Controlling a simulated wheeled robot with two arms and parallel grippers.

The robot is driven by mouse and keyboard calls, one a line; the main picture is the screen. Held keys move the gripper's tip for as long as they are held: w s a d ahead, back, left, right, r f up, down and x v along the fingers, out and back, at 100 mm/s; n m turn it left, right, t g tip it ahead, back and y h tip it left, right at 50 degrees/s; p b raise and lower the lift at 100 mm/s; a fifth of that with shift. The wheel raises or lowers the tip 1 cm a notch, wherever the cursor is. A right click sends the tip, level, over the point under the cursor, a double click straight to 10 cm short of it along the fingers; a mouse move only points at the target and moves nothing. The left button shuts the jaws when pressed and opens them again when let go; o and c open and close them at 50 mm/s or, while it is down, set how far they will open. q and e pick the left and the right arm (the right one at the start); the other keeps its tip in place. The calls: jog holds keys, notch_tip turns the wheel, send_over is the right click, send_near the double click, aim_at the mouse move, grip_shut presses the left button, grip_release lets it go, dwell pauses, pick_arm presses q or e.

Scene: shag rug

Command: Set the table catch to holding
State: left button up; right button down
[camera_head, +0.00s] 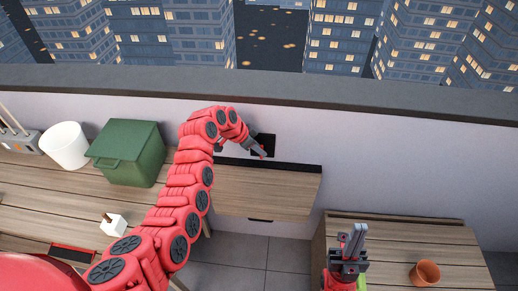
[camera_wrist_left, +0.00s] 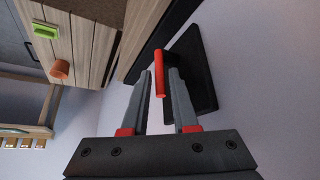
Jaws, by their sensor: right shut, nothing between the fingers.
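The table catch is a black wall plate (camera_head: 269,139) just above the wooden wall table (camera_head: 270,195). In the left wrist view the plate (camera_wrist_left: 203,80) carries a red lever (camera_wrist_left: 159,74). My left gripper (camera_head: 260,151) is at the catch. In the left wrist view its two fingers (camera_wrist_left: 159,80) are apart, with the red lever's end between their tips. A gap shows beside the lever, and I cannot tell whether either finger touches it. My right gripper (camera_head: 357,238) is shut and empty, over the right-hand wooden table, away from the catch.
A terracotta pot (camera_head: 425,273) stands on the right table (camera_head: 450,240). A green bin (camera_head: 127,152), a white pot (camera_head: 65,146) and a white block (camera_head: 113,225) stand on the left deck. A pale wall (camera_head: 400,165) runs behind. Grey floor shows between the tables.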

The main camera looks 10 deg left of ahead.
pick_arm(q)
jog(key=p+v, duration=0.2)
jog(key=v, duration=1.5)
jog(key=shift+r, duration=0.2)
jog(key=shift+s+f, duration=0.1)
jog(key=shift+s, duration=0.05)
